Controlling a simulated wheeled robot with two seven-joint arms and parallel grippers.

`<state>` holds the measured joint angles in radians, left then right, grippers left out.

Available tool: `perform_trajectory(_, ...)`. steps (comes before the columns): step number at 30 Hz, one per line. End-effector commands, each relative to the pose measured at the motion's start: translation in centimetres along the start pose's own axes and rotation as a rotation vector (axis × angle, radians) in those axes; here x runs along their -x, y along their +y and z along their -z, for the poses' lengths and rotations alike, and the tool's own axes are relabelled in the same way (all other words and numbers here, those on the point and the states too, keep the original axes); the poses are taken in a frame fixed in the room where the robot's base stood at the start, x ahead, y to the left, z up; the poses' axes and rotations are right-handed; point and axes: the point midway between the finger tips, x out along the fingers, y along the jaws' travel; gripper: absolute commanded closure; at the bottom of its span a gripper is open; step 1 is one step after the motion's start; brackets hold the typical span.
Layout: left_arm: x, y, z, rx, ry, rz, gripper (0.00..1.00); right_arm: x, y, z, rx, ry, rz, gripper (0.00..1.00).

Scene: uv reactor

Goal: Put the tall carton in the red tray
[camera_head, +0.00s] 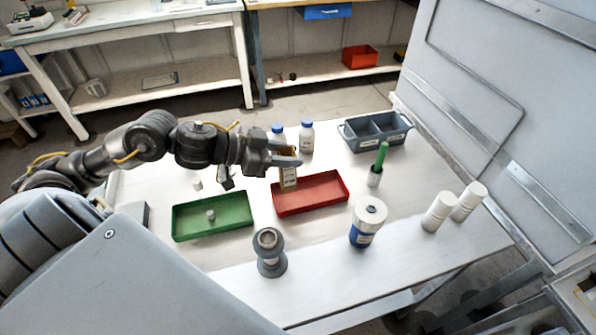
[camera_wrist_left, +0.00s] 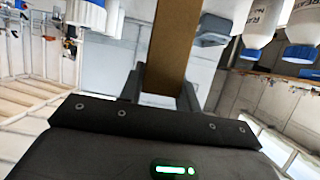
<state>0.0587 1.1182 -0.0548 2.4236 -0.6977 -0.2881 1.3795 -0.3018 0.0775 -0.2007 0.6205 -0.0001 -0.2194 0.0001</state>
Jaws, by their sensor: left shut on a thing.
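The tall carton (camera_head: 288,179) is a narrow tan and brown box. My left gripper (camera_head: 284,158) is shut on it near its top and holds it roughly upright. In the head view the carton's lower end shows at the back left edge of the red tray (camera_head: 311,194); I cannot tell whether it touches the tray. The red tray looks empty. In the left wrist view the brown carton (camera_wrist_left: 173,45) runs between the two fingers (camera_wrist_left: 160,90). My right gripper is not in view.
A green tray (camera_head: 213,224) with a small white item stands left of the red tray. Blue-capped bottles (camera_head: 306,138) stand behind it. A grey divided bin (camera_head: 375,142), a green-handled item in a cup (camera_head: 376,172), a blue-white canister (camera_head: 367,222) and white cylinders (camera_head: 438,212) stand right.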

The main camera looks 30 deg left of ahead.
Motion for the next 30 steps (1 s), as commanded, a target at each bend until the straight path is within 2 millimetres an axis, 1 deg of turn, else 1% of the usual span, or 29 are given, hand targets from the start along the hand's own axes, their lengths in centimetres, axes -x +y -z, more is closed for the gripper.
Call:
perform_trajectory(1, -0.9, -0.3, -0.1, 0.004, 0.01, 0.003, 1.0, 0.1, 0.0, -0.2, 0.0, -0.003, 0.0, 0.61)
perform_trajectory(3, -2.0, -0.4, -0.7, 0.001, 0.008, 0.001, 1.0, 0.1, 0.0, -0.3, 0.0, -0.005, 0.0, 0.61)
perform_trajectory(6, -2.9, -0.7, -1.3, -0.002, 0.007, 0.004, 1.0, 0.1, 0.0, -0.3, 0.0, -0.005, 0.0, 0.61)
perform_trajectory(14, -3.8, -0.8, -1.8, -0.002, 0.007, 0.004, 1.0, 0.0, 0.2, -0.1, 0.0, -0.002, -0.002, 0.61)
perform_trajectory(15, -4.2, -0.9, -2.0, 0.0, 0.007, 0.002, 1.0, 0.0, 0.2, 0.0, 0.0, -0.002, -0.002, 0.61)
perform_trajectory(18, -4.7, -0.8, -3.7, 0.002, 0.003, 0.003, 1.0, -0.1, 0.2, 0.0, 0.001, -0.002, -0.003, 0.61)
perform_trajectory(21, -5.1, -0.9, -4.5, 0.0, 0.004, 0.004, 1.0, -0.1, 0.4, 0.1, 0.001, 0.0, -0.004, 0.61)
perform_trajectory(30, -5.2, -0.9, -4.8, -0.005, 0.005, 0.004, 1.0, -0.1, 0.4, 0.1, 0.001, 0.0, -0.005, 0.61)
